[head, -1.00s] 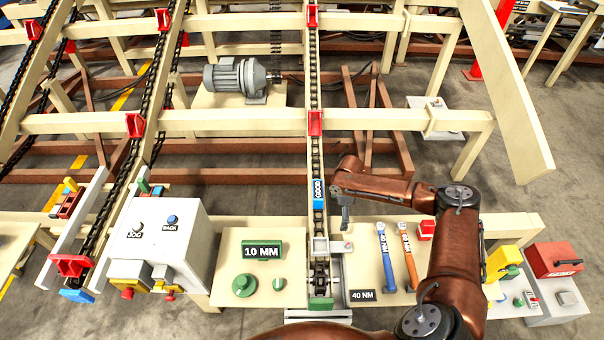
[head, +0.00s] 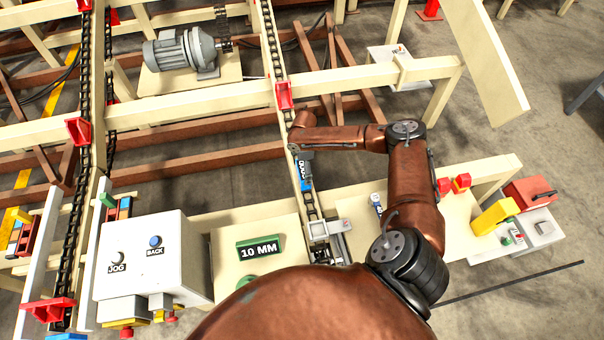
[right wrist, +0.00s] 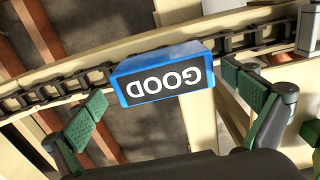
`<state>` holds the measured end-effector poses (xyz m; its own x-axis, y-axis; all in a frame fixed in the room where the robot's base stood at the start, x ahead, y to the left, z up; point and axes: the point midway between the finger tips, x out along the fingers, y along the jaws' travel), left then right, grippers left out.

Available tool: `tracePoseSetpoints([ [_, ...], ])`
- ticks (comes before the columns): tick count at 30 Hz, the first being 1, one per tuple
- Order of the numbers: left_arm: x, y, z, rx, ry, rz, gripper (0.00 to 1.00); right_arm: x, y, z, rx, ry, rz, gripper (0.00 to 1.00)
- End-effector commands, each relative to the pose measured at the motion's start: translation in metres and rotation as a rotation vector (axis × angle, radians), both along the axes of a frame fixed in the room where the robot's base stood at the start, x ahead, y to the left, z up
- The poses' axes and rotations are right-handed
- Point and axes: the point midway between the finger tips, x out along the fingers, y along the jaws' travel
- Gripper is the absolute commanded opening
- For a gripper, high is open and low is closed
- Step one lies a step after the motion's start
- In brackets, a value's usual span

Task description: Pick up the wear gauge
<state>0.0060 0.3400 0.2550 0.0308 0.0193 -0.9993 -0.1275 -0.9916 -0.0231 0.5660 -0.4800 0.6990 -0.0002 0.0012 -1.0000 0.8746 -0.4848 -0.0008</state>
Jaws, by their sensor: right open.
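The wear gauge, a blue block with a dark face reading "GOOD", sits on the chain rail. In the head view the gauge (head: 307,182) is partly covered by my right gripper (head: 300,158), which is just over its far end. In the right wrist view the gauge (right wrist: 165,82) lies between the two green-padded fingers of my right gripper (right wrist: 163,90). The fingers are spread wide, with a visible gap on each side of the block. My left gripper is not in view.
A chain (head: 272,45) runs along the rail under the gauge. My right arm covers much of the right-hand bench (head: 460,210).

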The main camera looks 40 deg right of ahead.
Motion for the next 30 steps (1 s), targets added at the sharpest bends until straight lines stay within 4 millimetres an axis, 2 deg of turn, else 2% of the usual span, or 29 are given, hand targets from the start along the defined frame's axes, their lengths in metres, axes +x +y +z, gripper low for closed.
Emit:
tracePoseSetpoints([
  [8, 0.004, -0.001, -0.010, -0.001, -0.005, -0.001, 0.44, -0.001, 0.003, -0.041, -0.001, 0.002, 0.001, 1.00],
  [16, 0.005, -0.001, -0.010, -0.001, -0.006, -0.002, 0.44, 0.000, 0.002, -0.044, -0.001, 0.000, 0.001, 1.00],
  [30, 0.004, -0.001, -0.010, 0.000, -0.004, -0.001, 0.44, 0.000, 0.002, -0.044, -0.001, 0.000, 0.001, 0.68],
])
